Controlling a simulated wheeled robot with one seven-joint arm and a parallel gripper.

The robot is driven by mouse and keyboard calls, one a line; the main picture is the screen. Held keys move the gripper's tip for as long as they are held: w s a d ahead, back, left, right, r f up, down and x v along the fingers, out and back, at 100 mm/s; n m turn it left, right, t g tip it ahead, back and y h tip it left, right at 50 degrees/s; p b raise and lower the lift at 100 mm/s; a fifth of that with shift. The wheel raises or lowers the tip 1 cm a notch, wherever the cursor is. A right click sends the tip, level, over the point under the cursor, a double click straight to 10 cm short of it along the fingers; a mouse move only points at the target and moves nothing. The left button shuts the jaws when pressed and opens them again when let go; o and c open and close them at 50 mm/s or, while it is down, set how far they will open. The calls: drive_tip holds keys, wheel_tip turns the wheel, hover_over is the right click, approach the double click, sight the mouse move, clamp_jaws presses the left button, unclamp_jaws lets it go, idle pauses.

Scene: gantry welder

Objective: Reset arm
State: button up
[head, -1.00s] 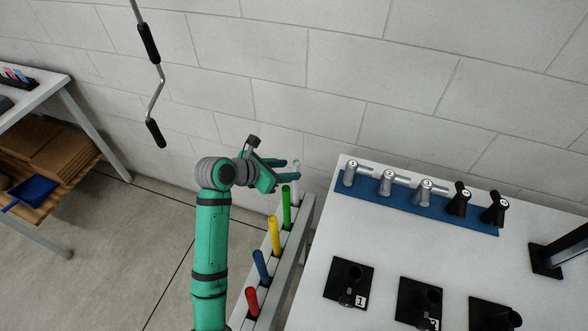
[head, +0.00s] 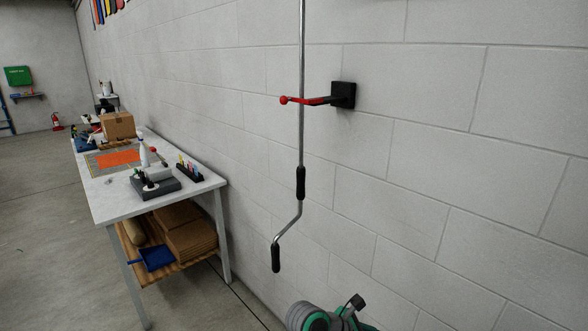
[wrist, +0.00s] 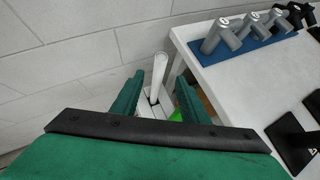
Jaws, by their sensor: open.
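My gripper (wrist: 158,92) is open in the wrist view, its two green fingers apart. A white upright rod (wrist: 158,72) stands in a rack, seen between and beyond the fingers. I cannot tell its exact distance from them. A bit of green (wrist: 176,116) shows beside the rod's foot near the right finger. In the head view only part of my green arm shows at the bottom edge, and the fingertips are out of frame.
A white table (wrist: 215,75) with grey handled tools on a blue mat (wrist: 262,45) stands to the right. In the head view, a crank rod (head: 301,130) hangs beside a red hook (head: 312,100) on the block wall. A workbench (head: 105,205) stands at left.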

drive_tip(key=x, duration=0.9)
drive_tip(key=shift+f, duration=0.35)
drive_tip(key=shift+d, duration=0.1)
